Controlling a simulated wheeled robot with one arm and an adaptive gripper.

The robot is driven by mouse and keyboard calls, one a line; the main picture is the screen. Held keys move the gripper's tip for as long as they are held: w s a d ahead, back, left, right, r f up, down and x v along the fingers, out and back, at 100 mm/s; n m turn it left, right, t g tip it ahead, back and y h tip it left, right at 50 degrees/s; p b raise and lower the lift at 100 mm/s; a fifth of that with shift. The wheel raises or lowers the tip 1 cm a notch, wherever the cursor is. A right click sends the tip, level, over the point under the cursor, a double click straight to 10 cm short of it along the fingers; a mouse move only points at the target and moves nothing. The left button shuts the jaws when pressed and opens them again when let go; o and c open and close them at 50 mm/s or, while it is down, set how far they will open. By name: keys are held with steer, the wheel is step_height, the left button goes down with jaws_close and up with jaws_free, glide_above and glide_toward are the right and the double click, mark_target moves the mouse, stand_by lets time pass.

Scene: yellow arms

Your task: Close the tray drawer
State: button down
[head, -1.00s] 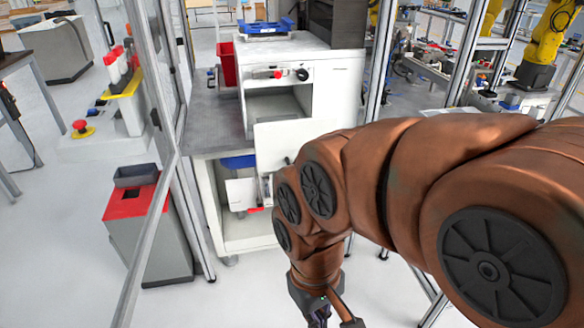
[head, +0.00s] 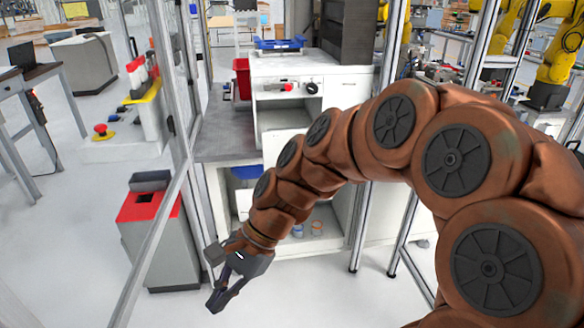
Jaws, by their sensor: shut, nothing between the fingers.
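A white cabinet (head: 345,92) stands on the grey bench, with a square opening in its front. A white panel (head: 273,146) below the opening looks like the front of the pulled-out tray drawer. My arm hides its right and lower parts. A lower white front (head: 243,203) under the bench is also mostly hidden by my arm, so I cannot tell how far it stands out. My gripper (head: 218,300) is shut and empty, pointing down, in front of the bench at lower left of the panels and apart from them.
A glass-door frame post (head: 150,245) slants down at the left. A grey bin with a red top (head: 150,205) stands beyond it. A blue tray (head: 279,45) lies on top of the cabinet, and a red bin (head: 242,78) stands behind. The floor near my gripper is clear.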

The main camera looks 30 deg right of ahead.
steer(key=w+d+r+m+t+y+b, duration=0.2)
steer(key=w+d+m+t+y, duration=0.5)
steer(key=w+d+m, duration=0.95)
steer(key=w+d+f+m+t+h, duration=0.2)
steer(key=d+m+t+h, duration=0.25)
steer(key=d+m, duration=0.6)
steer(key=w+d+f+m+t+h, duration=0.35)
steer(key=d+m+t, duration=0.25)
steer(key=d+m, duration=0.45)
steer(key=w+a+n+p, duration=0.1)
steer(key=w, duration=1.1)
steer(key=shift+r, duration=0.45)
steer(key=shift+w+a+g, duration=0.1)
steer(key=shift+g, duration=0.15)
steer(key=shift+w, duration=0.1)
